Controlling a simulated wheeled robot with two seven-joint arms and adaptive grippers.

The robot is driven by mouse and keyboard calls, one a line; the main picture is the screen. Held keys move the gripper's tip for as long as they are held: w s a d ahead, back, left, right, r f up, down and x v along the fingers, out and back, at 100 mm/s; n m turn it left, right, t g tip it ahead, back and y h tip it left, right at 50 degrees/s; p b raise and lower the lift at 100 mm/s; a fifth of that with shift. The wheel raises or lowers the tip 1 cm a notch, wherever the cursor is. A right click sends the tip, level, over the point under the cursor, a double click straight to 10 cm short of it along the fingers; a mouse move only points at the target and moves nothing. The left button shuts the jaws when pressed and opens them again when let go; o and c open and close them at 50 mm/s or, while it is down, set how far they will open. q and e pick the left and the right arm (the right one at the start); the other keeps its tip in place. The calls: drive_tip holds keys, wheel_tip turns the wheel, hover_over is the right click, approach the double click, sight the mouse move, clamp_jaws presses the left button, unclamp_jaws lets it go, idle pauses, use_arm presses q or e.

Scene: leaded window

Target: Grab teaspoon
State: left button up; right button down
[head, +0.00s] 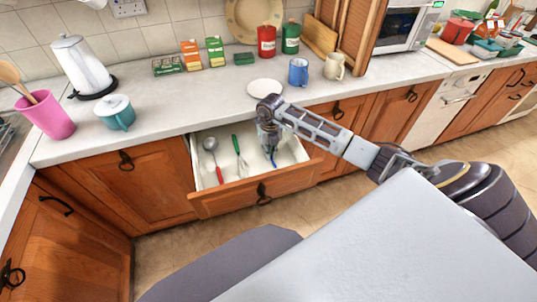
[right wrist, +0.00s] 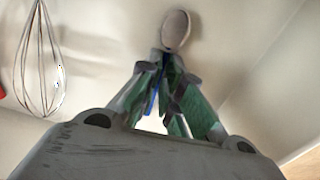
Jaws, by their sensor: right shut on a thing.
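The teaspoon (right wrist: 176,30) shows in the right wrist view with its oval bowl just beyond my fingertips and a blue handle running back between them. In the head view a bit of blue handle (head: 273,159) shows below the gripper, inside the open drawer (head: 232,202). My right gripper (head: 268,138) reaches down into the right part of the drawer. In the right wrist view its green-padded fingers (right wrist: 166,82) are shut on the teaspoon and hide part of it. My left gripper is not in view.
The drawer's walls surround the gripper. A plate (head: 266,89) and blue mug (head: 298,72) stand on the counter above.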

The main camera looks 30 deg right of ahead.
drive_tip(key=shift+r, duration=0.1)
wheel_tip(320, 180, up, 10)
idle(0.9)
